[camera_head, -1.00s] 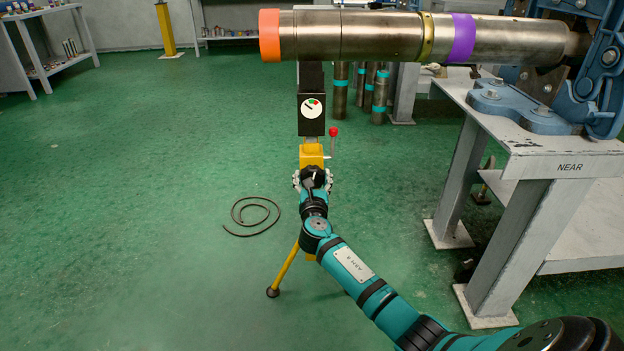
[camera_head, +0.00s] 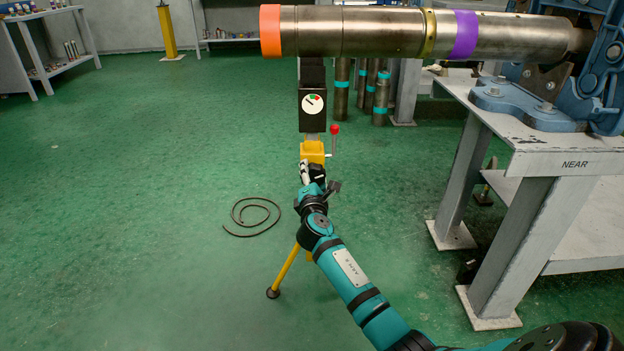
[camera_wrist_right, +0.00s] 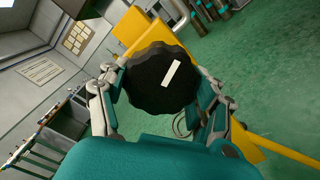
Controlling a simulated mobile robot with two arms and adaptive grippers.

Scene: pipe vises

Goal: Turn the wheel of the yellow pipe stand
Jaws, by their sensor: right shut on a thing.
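The yellow pipe stand (camera_head: 313,150) stands on the green floor under the pipe's left part, with a black gauge box (camera_head: 313,110) above its yellow body. In the right wrist view its wheel (camera_wrist_right: 148,88) is a black, lobed knob with a white bar mark, tilted in the picture. My right gripper (camera_wrist_right: 160,80) has one finger on each side of the wheel and is shut on it. In the head view my right gripper (camera_head: 312,176) is in front of the stand and hides most of the wheel. My left gripper is not in view.
A steel pipe (camera_head: 385,32) with orange and purple bands runs above the stand into a blue vise (camera_head: 540,95) on a grey bench (camera_head: 540,150) at right. A red-tipped lever (camera_head: 335,130) stands beside the stand. A cable coil (camera_head: 252,215) lies on the floor at left.

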